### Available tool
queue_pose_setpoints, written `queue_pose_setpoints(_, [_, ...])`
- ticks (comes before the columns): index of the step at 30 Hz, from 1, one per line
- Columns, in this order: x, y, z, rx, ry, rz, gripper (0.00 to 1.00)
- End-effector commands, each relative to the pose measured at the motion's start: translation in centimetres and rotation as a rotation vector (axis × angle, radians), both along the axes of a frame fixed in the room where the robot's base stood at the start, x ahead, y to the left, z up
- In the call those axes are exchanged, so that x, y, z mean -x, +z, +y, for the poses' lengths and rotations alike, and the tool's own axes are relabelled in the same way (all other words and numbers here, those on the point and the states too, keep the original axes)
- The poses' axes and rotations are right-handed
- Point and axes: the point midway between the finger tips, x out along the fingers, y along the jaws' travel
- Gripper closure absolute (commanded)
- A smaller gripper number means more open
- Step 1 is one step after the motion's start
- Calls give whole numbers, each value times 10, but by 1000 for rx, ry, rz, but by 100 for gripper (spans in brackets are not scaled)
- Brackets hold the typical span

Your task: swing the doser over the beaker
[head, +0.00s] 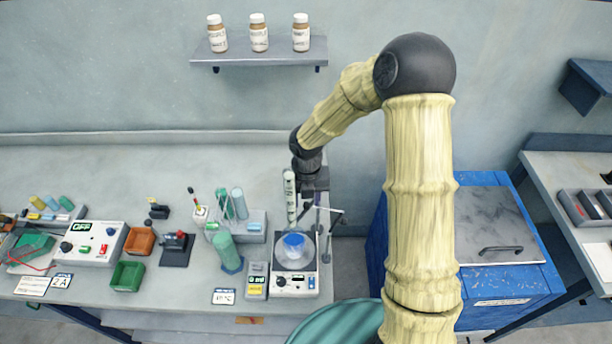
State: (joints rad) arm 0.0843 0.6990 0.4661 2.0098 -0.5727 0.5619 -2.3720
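A glass beaker (293,256) with blue in it stands on a white bench device with knobs (297,284), near the right end of the bench. A slim white upright cylinder with dark markings (290,196), which looks like the doser, is behind the beaker and slightly left of it in the picture. My gripper (315,200) points down just right of this cylinder, close to a thin dark stand (333,220). The fingertips are small and partly hidden, so I cannot tell whether they touch the doser or the stand.
Left of the beaker are a small grey meter (256,281), a green cylinder (225,252) and a tube rack (248,226). A box reading OFF (91,242) stands farther left. A blue cabinet (505,290) is right of the bench. The bench's back strip is clear.

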Motion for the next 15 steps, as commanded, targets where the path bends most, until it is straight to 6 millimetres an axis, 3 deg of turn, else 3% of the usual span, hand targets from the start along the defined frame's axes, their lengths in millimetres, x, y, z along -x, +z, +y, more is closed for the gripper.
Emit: queue_pose_setpoints(15, [-2,95,-1,0,-3,-6,61])
